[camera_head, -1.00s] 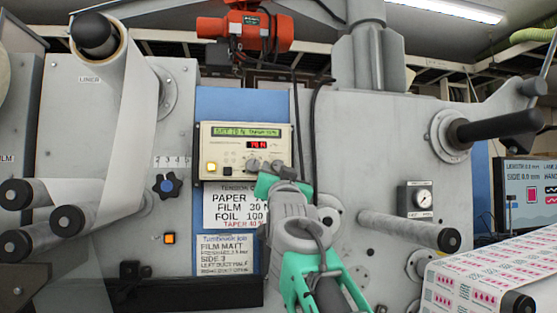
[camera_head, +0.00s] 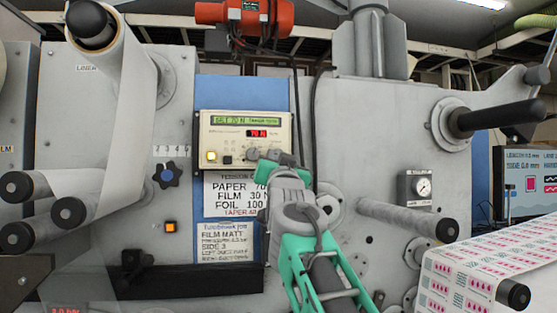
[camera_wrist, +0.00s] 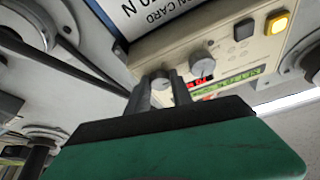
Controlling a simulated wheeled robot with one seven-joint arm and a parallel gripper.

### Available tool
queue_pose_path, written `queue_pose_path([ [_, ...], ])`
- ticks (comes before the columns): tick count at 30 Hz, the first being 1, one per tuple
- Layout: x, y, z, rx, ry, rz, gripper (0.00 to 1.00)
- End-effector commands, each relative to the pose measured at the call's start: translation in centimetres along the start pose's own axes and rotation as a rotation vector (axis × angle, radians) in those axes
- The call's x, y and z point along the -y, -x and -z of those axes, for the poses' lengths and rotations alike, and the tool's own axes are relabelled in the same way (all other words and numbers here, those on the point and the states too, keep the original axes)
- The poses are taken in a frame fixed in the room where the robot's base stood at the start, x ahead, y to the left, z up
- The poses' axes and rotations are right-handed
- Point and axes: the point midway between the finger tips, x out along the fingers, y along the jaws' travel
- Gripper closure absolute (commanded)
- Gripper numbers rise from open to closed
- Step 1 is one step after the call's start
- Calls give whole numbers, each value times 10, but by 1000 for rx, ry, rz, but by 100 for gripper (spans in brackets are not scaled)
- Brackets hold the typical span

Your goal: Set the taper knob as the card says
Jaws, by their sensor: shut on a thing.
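The cream control panel (camera_head: 243,140) has a green text display and a red display that seems to read 70 N. It has two grey knobs side by side. The left knob (camera_head: 253,154) is free; it also shows in the wrist view (camera_wrist: 202,66). My gripper (camera_head: 273,158) is shut on the right knob (camera_wrist: 160,76), with one finger (camera_wrist: 161,90) on each side. My gripper hides most of this knob in the head view. Knob labels are not legible. The tension card (camera_head: 232,194) below lists paper, film and foil; its taper line is partly hidden by my arm.
A job card (camera_head: 226,243) reading FILM MATT, SIDE 3 is below. A dark star knob (camera_head: 168,174) is farther left. Rollers (camera_head: 400,219) jut out on both sides. A cable hangs right of the panel.

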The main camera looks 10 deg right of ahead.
Motion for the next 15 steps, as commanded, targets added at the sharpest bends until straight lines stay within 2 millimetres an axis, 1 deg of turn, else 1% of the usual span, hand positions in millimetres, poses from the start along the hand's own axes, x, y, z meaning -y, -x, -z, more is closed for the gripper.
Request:
queue_pose_path([
  [9, 0, 0, 0, 0, -4, -1, 100],
  [15, 1, 0, 0, -1, -43, -16, 100],
])
